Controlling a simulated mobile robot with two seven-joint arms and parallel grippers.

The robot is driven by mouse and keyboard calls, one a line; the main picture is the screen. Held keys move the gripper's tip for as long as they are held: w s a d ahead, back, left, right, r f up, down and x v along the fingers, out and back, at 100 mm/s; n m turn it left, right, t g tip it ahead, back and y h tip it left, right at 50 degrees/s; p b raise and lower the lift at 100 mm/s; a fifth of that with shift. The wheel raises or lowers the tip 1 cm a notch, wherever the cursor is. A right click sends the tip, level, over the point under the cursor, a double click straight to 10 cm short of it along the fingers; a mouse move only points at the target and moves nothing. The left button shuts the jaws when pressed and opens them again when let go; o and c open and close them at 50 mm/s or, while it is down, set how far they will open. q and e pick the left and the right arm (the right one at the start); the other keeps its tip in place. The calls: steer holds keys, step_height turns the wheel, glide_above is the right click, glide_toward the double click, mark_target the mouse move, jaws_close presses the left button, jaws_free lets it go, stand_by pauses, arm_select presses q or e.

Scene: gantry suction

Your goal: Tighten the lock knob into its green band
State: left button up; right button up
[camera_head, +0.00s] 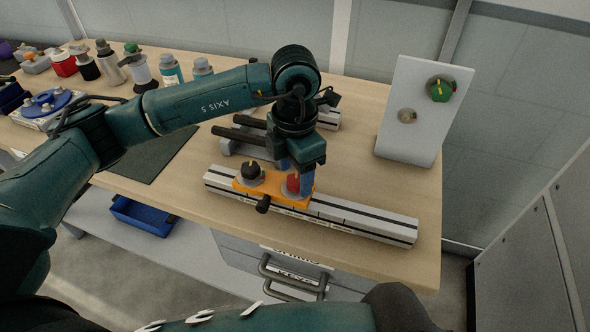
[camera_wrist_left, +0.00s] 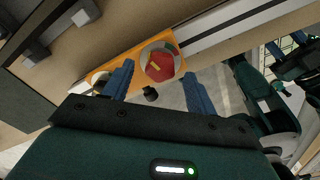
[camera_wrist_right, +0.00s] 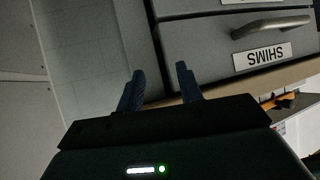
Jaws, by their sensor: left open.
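An orange carriage (camera_head: 236,186) sits on a silver rail (camera_head: 370,225). It bears a black knob (camera_head: 250,169) on a pale dial, a red knob (camera_head: 292,184) with a yellow pointer, and a small black knob (camera_head: 263,204) on its front side. My left gripper (camera_head: 297,183) is open, pointing down over the red knob. In the left wrist view, the red knob (camera_wrist_left: 160,64) lies ahead between the blue fingers. My right gripper (camera_wrist_right: 160,85) is open and empty, low before the drawers.
A white upright panel (camera_head: 408,85) with a green knob (camera_head: 439,90) stands at the back right. Bottles (camera_head: 140,70) line the back left. A dark mat (camera_head: 150,155) lies left of the rail. A drawer labelled SHIMS (camera_wrist_right: 240,45) faces my right gripper.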

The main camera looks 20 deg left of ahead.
arm_select(q)
steer(key=shift+f, duration=0.5)
steer(key=c, duration=1)
